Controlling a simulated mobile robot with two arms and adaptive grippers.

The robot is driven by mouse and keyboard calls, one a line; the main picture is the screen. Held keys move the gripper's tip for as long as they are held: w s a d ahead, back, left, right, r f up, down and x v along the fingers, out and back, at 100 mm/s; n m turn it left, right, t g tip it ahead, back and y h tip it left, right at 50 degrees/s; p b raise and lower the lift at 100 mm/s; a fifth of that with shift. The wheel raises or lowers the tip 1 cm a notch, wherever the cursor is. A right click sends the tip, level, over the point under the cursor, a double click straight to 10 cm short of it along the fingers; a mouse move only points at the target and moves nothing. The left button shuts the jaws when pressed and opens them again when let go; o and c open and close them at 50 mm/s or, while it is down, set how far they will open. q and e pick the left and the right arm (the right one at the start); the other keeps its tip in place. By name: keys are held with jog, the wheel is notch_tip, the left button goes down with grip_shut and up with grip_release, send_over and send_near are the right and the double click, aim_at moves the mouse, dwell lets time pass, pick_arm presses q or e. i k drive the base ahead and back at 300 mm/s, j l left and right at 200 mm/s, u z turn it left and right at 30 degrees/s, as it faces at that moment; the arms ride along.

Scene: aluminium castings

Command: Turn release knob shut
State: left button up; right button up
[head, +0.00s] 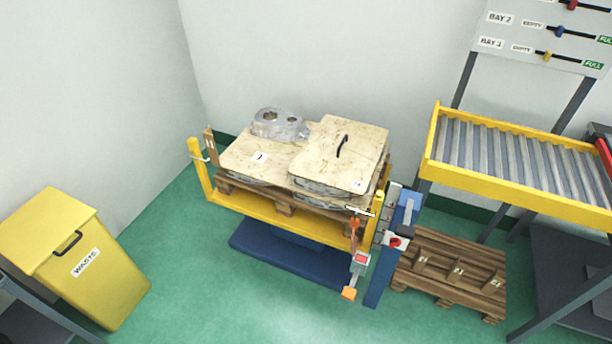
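A small red knob (395,242) on a pale mount sits on the blue post (381,272) at the right end of the yellow-framed lift table (280,224). It may be the release knob; its turn position is too small to read. A red button-like part with a pale surround (361,259) is just left of it, above an orange piece (349,293). Neither of my grippers is in view.
A wooden pallet (452,272) lies on the right. A roller conveyor (520,160) stands behind it. A yellow waste bin (75,255) is at left. Green floor is clear between.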

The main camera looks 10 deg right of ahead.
aim_at(395, 242)
jog(key=z, duration=1.05)
jog(key=l+z, duration=0.45)
jog(key=l, duration=0.85)
